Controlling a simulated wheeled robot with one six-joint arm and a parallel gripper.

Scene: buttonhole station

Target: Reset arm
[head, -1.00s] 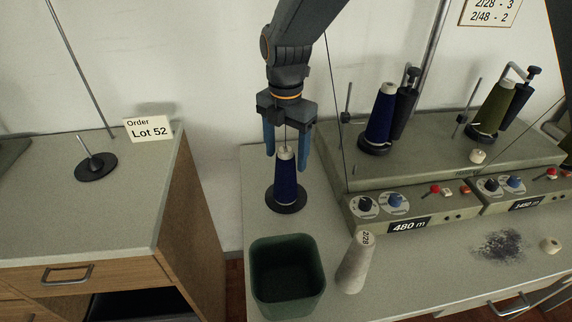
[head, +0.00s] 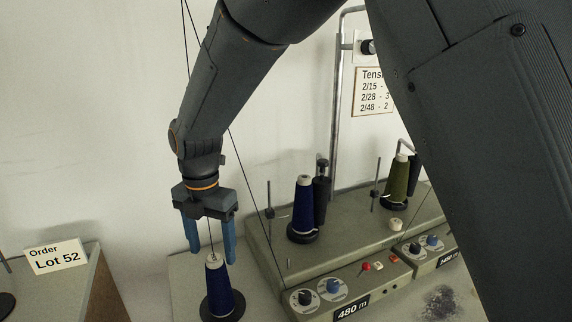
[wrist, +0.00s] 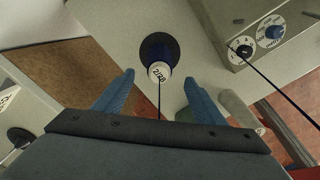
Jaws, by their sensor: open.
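My gripper (head: 212,240) is open and empty. Its two blue fingers hang above a navy cone of yarn (head: 219,287) that stands upright on a black round base. The fingertips are at about the height of the cone's pale top and the cone is not gripped. In the wrist view the same cone (wrist: 160,72) shows from above, ahead of the fingers (wrist: 160,95), its pale top marked 2/28. A thread rises from the cone's top between the fingers. My arm covers much of the right side of the head view.
A winding machine (head: 330,250) carries a navy cone (head: 304,205) and an olive cone (head: 398,178), with knobs in front. A grey cone (wrist: 240,110) shows right of the fingers in the wrist view. An Order Lot 52 card (head: 58,257) stands on the left cabinet.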

